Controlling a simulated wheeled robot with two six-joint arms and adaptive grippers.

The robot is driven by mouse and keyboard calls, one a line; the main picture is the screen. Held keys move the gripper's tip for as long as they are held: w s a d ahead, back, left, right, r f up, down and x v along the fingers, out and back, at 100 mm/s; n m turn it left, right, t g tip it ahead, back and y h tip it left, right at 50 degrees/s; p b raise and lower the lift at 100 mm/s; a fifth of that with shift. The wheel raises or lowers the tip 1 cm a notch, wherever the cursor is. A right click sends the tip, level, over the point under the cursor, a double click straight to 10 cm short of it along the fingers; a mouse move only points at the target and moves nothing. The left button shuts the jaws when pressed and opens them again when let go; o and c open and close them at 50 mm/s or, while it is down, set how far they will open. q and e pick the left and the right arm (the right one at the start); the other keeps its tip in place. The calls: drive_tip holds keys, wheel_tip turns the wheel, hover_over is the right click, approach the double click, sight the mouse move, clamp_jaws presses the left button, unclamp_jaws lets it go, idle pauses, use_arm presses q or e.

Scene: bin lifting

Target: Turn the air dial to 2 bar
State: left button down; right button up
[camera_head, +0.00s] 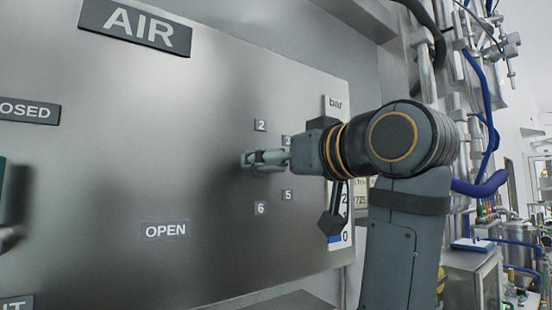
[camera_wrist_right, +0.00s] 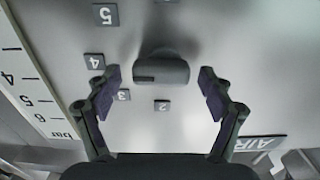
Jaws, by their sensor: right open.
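The grey air dial (camera_wrist_right: 162,68) is a rounded knob on the steel panel, lying crosswise in the right wrist view. A dark line marks its left part, on the side of the labels 3 (camera_wrist_right: 123,95) and 4 (camera_wrist_right: 95,62). The label 2 (camera_wrist_right: 162,105) lies just below it in that view and upper left of my gripper in the head view (camera_head: 261,125). My right gripper (camera_wrist_right: 160,76) is open, with one finger on each side of the dial and a gap to both. In the head view my right gripper (camera_head: 262,160) largely hides the dial. My left gripper is not seen.
The panel bears an AIR sign (camera_head: 136,25) and an OPEN label (camera_head: 165,230). A bar gauge (camera_head: 338,104) stands right of the dial, partly behind my right arm. A blurred dark green part (camera_head: 3,185) shows at the left edge. Pipes and blue hoses (camera_head: 487,95) are at right.

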drive_tip(key=shift+s, duration=0.1)
drive_tip(key=c, duration=1.1)
drive_tip(key=shift+c, duration=0.2)
drive_tip(key=shift+s+a+n+b, duration=0.15)
drive_tip(key=shift+n+b, duration=2.25)
drive_tip(key=shift+n, duration=2.05)
drive_tip(key=shift+a+n+b, duration=0.15)
drive_tip(key=shift+n+b, duration=2.2)
drive_tip(key=shift+n, duration=2.1)
